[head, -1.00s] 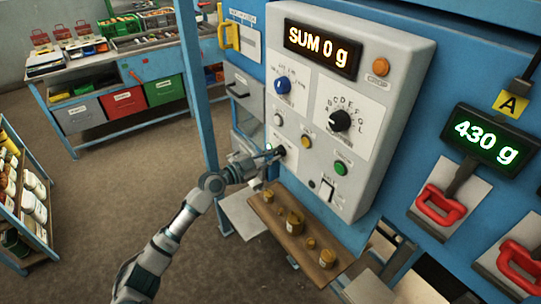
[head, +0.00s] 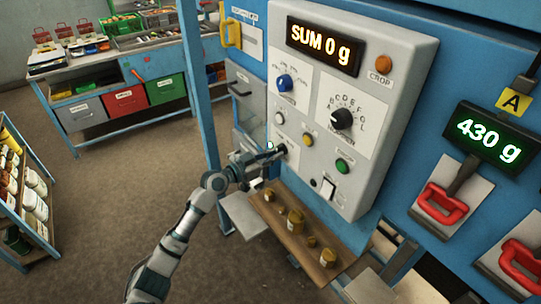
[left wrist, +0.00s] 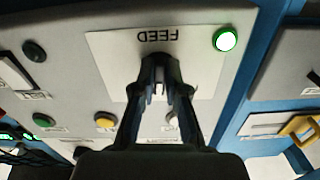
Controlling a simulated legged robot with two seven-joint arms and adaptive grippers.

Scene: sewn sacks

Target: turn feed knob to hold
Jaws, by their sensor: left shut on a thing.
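The grey control panel (head: 405,62) stands on the blue wall and shows SUM 0 g. The feed knob (head: 281,149) is a small dark knob at the panel's lower left. My left gripper (head: 272,153) is at it, shut on it. In the left wrist view my left gripper (left wrist: 160,68) has its fingertips together just below the upside-down FEED label (left wrist: 158,36). The fingers hide most of the knob, so its pointing direction cannot be read. A green lamp (left wrist: 225,39) is lit beside the FEED plate. My right gripper is not in view.
A blue knob (head: 284,83) and a black lettered knob (head: 341,118) sit above on the panel. A brown shelf (head: 268,212) with several small weights juts out below my gripper. A blue post (head: 194,90) stands to the left.

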